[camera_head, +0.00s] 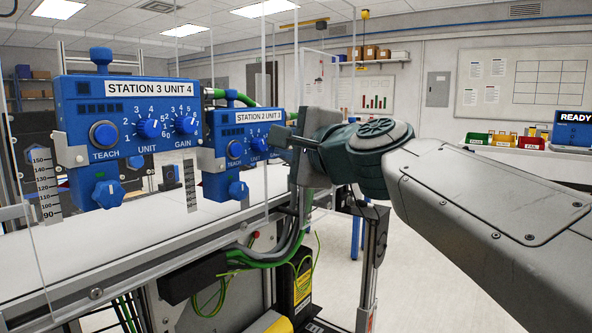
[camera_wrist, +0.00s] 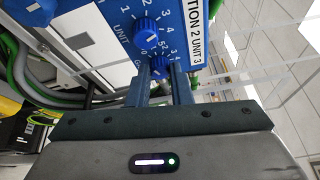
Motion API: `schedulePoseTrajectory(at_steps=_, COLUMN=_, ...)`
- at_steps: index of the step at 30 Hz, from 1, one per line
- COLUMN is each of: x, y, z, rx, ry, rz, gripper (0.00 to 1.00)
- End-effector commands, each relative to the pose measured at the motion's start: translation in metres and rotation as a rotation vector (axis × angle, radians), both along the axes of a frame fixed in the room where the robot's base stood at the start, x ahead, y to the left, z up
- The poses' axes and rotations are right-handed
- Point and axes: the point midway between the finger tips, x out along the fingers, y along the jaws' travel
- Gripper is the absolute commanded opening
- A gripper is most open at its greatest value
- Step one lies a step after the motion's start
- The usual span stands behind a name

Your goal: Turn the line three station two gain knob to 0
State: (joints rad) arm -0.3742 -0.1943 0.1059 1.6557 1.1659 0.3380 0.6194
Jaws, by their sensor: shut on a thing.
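The blue station box labelled STATION 2 UNIT 3 (camera_head: 226,146) is mounted above the belt, partly behind my gripper (camera_head: 284,139) in the head view. My gripper reaches its right side from the right. In the wrist view, the two fingers of my gripper (camera_wrist: 161,82) are shut on the blue gain knob (camera_wrist: 155,62), one on each side. The gain knob's pointer and part of its scale are hidden by the fingers, so its setting cannot be read. The unit knob (camera_wrist: 146,28) is beside it, clear of the fingers. The head view hides the gain knob behind my gripper.
Another blue box labelled STATION 3 UNIT 4 (camera_head: 130,112) stands nearer, at the left, with similar knobs. Clear panels rise around the boxes. The white belt (camera_head: 130,232) runs below. Green cables (camera_head: 270,254) hang under the station. Open floor lies at the right.

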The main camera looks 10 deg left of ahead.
Motion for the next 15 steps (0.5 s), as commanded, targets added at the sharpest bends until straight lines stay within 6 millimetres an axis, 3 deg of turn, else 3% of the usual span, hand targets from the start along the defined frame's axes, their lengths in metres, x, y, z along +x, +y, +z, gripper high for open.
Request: schedulePoseTrajectory(at_steps=15, x=0.0008, y=-0.0011, z=-0.0010, rx=-0.049, ry=-0.122, rz=-0.003, gripper=0.00)
